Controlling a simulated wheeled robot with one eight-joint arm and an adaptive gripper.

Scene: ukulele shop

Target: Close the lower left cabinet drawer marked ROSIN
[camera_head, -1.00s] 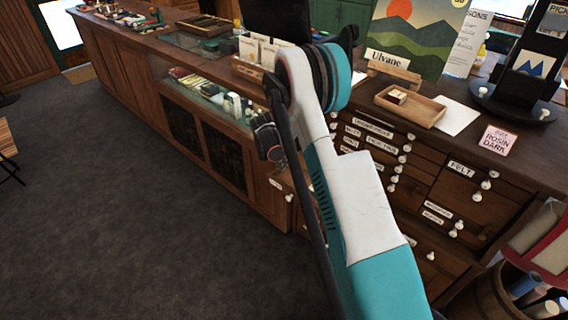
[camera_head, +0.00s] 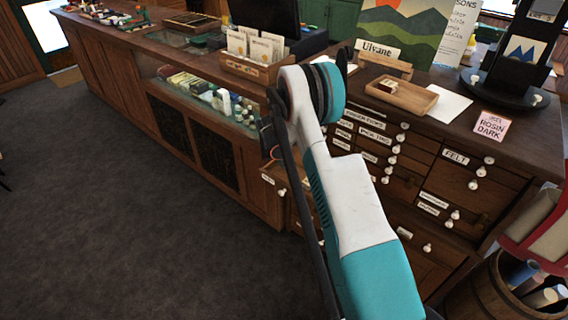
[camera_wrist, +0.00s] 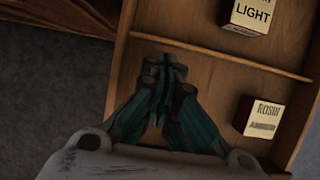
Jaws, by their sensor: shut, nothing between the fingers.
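The ROSIN drawer (camera_head: 270,196) stands pulled out at the lower left of the wooden cabinet, with a small label and a white knob (camera_head: 282,192) on its front. Its label is too small to read in the head view. In the wrist view the open wooden drawer (camera_wrist: 122,55) holds a box marked ROSIN (camera_wrist: 259,117) and a box marked LIGHT (camera_wrist: 245,14), with a divider between them. My gripper (camera_wrist: 165,64) is shut and empty, over the drawer near its left wall; contact cannot be told. In the head view my arm hides most of the gripper and part of the drawer.
The cabinet's other small drawers, such as FELT (camera_head: 456,157), appear shut. A wooden tray (camera_head: 420,101) and a ROSIN DARK card (camera_head: 491,125) are on top. A glass-front counter (camera_head: 160,120) adjoins at left. A barrel (camera_head: 480,298) stands at lower right. The dark floor (camera_head: 120,230) at left is clear.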

